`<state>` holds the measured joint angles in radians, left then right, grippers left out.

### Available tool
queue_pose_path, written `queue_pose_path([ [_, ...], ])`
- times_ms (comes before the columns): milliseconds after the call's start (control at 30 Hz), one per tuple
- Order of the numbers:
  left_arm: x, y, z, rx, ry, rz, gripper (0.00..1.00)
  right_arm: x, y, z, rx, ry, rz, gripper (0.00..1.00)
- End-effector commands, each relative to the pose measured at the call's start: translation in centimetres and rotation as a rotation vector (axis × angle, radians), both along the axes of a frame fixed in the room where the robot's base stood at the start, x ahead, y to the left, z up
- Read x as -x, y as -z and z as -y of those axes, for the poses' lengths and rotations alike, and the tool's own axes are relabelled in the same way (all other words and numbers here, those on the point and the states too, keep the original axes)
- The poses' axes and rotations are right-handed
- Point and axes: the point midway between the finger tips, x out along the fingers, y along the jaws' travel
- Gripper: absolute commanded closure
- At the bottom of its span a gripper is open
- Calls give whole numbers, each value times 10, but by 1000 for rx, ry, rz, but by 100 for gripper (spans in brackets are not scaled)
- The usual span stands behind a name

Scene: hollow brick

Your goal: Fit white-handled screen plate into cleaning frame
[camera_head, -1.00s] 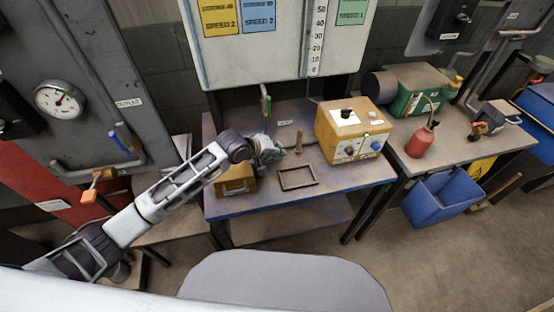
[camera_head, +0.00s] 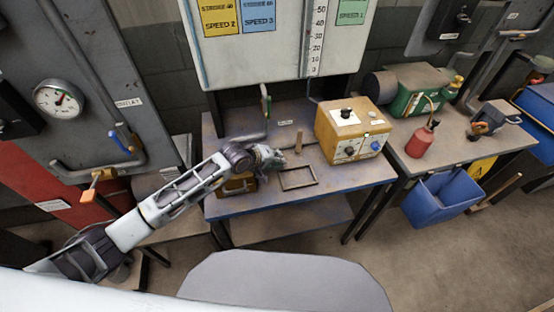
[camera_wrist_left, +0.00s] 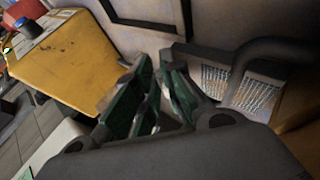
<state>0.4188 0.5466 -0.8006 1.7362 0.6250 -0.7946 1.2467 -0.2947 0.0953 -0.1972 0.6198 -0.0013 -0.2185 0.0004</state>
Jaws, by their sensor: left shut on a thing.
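The cleaning frame (camera_head: 298,178) is a dark, empty rectangle lying flat on the workbench; part of it shows at the top of the left wrist view (camera_wrist_left: 145,24). My left gripper (camera_head: 278,160) is just behind and left of the frame, apart from it. In the left wrist view its green-padded fingers (camera_wrist_left: 157,100) are shut on the screen plate, but its handle is mostly hidden between them. The plate's grey edge and pale mesh panels (camera_wrist_left: 252,94) show beside the right finger. My right gripper is not in view.
A yellow control box (camera_head: 350,130) stands right of the frame. A wooden peg (camera_head: 299,143) stands behind it. A small yellow case (camera_head: 236,185) sits under my left arm. A red bottle (camera_head: 419,142) is on the right bench. The bench front is clear.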

Motion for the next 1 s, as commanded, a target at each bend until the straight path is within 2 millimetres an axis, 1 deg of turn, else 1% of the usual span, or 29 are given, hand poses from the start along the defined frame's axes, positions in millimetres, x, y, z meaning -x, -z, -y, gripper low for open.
queue_pose_path([
  [133, 0, 0, 0, 0, 0, 0, 100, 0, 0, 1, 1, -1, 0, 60],
  [167, 1, 1, 0, -1, -1, -2, 86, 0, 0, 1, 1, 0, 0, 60],
  [300, 1, 0, 0, 0, 0, -2, 68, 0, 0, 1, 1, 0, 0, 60],
  [733, 1, -1, -1, 0, 0, -2, 68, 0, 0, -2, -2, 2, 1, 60],
  [1000, 10, -10, -9, -1, -1, -2, 68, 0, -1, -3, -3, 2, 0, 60],
])
